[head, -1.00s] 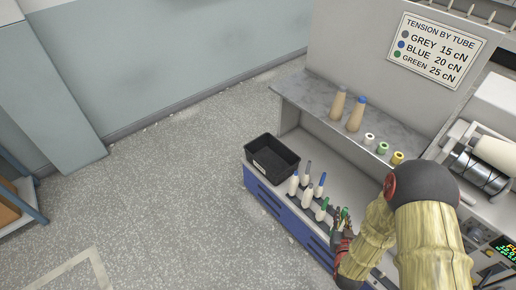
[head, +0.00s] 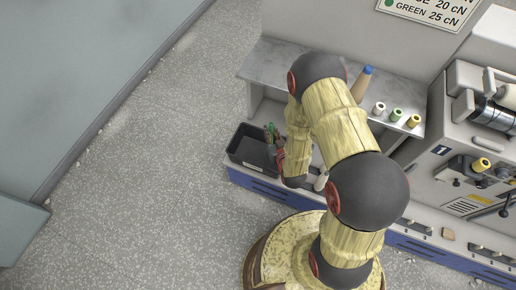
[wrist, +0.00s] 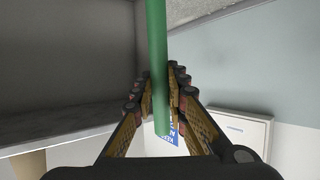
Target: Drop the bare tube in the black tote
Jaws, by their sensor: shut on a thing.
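The bare green tube (wrist: 157,50) stands upright between the fingers of my gripper (wrist: 163,90) in the wrist view, with no yarn on the part that shows. In the head view my gripper (head: 273,142) is shut on it, and the tube (head: 268,131) shows as a small green tip. The gripper is over or beside the right part of the black tote (head: 240,128); its exact height above the tote is unclear. The visible part of the tote looks empty. My arm hides part of the bench.
The grey shelf (head: 264,62) behind the tote carries a blue-tipped cone (head: 361,84) and several small bobbins (head: 396,114). My arm hides most of the pegs in front. The winding machine (head: 484,130) stands to the right. The floor (head: 130,190) at left is clear.

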